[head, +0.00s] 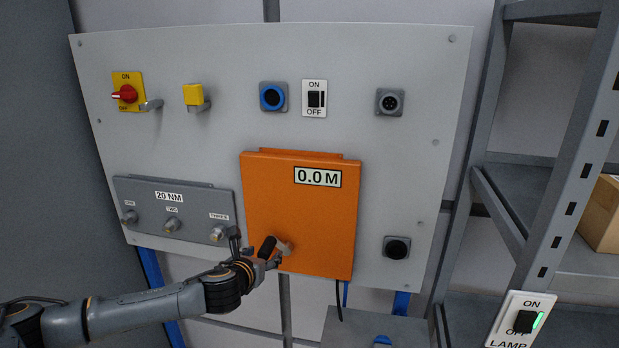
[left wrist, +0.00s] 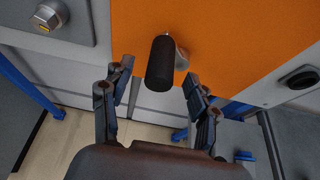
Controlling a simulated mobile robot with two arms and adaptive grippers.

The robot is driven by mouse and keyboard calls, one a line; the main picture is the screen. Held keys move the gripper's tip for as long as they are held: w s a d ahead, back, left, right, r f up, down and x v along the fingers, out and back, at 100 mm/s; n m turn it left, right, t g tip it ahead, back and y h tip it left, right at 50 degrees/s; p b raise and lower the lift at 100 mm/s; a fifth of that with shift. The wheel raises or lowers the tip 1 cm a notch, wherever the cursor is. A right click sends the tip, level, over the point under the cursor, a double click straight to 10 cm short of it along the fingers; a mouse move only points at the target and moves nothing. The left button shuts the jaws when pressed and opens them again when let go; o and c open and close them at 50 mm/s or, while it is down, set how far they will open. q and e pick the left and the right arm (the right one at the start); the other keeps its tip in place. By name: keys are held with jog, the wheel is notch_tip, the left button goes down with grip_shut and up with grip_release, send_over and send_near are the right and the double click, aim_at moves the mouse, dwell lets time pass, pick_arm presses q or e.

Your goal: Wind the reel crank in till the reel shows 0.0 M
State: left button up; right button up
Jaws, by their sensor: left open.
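The orange reel box (head: 312,222) is fixed on the grey panel, and its display (head: 317,177) reads 0.0 M. The crank has a black handle (head: 266,247) on a light metal arm (head: 284,248) at the lower left of the box. My left gripper (head: 262,260) is at the handle. In the left wrist view, the black handle (left wrist: 160,63) stands between the two spread fingers of my left gripper (left wrist: 158,85), with a gap on each side. My right gripper is not in view.
A grey box marked 20 NM (head: 180,205) with several bolts is left of the reel. Switches and sockets line the panel (head: 220,50) above. A shelf rack (head: 500,180) with a lamp switch (head: 521,321) stands at right.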

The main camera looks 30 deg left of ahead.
pick_arm(q)
jog(key=p+v, duration=0.3)
jog(key=v, duration=0.2)
jog(key=shift+p+v, duration=0.4)
jog(key=shift+v, duration=0.6)
jog(key=shift+f, duration=0.1)
